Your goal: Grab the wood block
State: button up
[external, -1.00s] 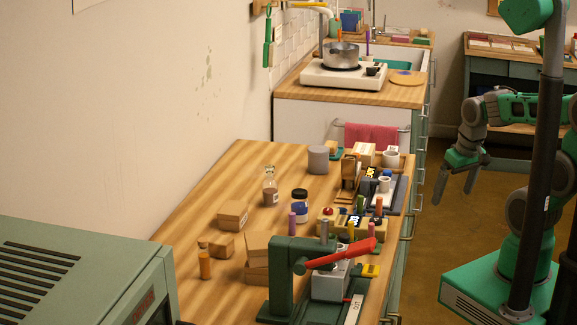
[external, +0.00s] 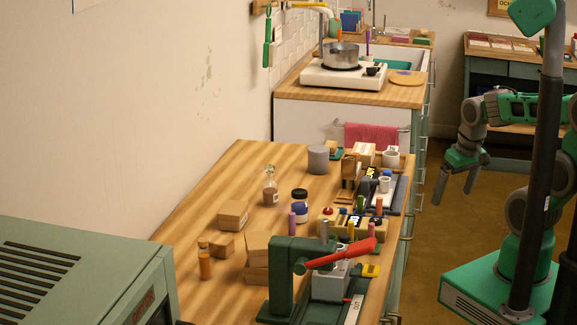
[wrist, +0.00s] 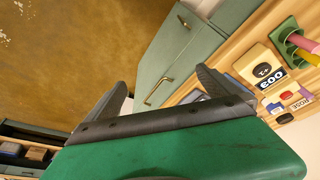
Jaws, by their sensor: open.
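Several tan wood-coloured blocks stand on the left part of the wooden table in the external view. One block (external: 233,213) is nearest the wall, a smaller block (external: 222,245) is in front of it, and two more are stacked, an upper block (external: 259,245) and a lower one (external: 257,273). I cannot tell which one is the wood block named. My gripper (external: 455,188) is open and empty, right of the table over the floor, well apart from the blocks. In the wrist view my gripper (wrist: 162,82) shows both fingers spread, with none of these blocks between them.
A green lever press (external: 288,275) with a red handle stands at the table's near right. Bottles, a grey cylinder (external: 318,159) and small racks crowd the table's right side. A cooker with a pot (external: 341,56) is on the counter behind. Floor between table and my base is clear.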

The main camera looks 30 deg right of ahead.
aim_at(222, 238)
jog(key=shift+c, duration=0.4)
jog(key=c, duration=0.4)
jog(key=shift+o, duration=0.2)
